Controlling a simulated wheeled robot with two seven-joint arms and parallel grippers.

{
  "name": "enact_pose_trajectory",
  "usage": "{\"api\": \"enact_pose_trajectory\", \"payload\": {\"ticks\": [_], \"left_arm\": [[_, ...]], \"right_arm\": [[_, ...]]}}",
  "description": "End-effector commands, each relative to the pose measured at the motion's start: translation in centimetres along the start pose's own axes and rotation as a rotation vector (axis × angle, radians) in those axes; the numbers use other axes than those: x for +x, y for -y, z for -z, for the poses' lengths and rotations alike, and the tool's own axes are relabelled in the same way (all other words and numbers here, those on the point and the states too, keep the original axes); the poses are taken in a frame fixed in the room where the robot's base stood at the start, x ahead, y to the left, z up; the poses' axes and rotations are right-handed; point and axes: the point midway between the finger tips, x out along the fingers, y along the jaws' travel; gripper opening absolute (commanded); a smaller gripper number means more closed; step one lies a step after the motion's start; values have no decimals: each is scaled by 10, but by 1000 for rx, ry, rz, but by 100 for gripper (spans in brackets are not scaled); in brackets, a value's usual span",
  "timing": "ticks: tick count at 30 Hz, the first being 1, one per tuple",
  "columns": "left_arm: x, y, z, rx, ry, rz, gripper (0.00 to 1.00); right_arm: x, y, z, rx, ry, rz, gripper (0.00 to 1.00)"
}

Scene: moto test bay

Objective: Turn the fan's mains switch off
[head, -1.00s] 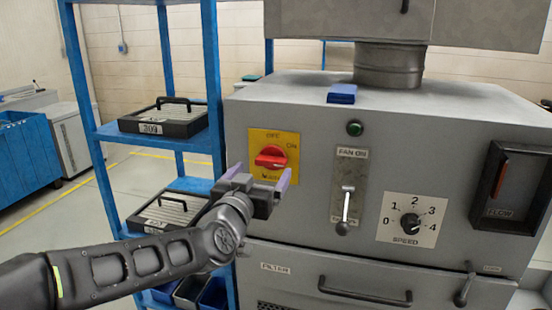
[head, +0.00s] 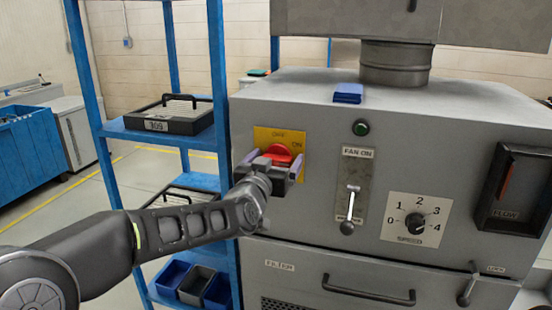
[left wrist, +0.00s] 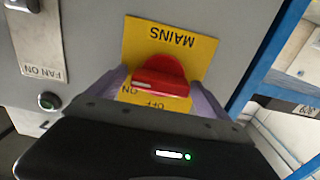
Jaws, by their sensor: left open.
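The mains switch is a red rotary knob (head: 284,154) on a yellow plate (head: 263,137) at the left of the grey cabinet's front. The plate is marked OFF at the top and ON at the upper right. My left gripper (head: 273,165) is open in front of the knob and partly covers it and the plate. In the left wrist view, upside down, the red knob (left wrist: 160,76) sits between the two purple fingers of my left gripper (left wrist: 155,98). Its grip bar lies roughly level. Whether the fingers touch it I cannot tell. My right gripper is out of view.
Right of the plate are a green lamp (head: 361,128), a FAN ON lever (head: 350,205) with its knob down, and a SPEED dial (head: 415,221). A blue block (head: 347,93) lies on the cabinet (head: 310,105). A blue shelf rack (head: 218,75) stands close on the left.

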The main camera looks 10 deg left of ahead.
Motion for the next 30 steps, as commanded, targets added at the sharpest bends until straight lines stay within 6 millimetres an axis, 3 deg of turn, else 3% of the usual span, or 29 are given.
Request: {"api": "enact_pose_trajectory", "payload": {"ticks": [5,27,30], "left_arm": [[0,0,0,0,0,0,89],[-1,0,0,0,0,0,29],[-1,0,0,-1,0,0,28]], "right_arm": [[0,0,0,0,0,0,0],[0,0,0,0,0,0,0],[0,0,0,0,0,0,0]]}}
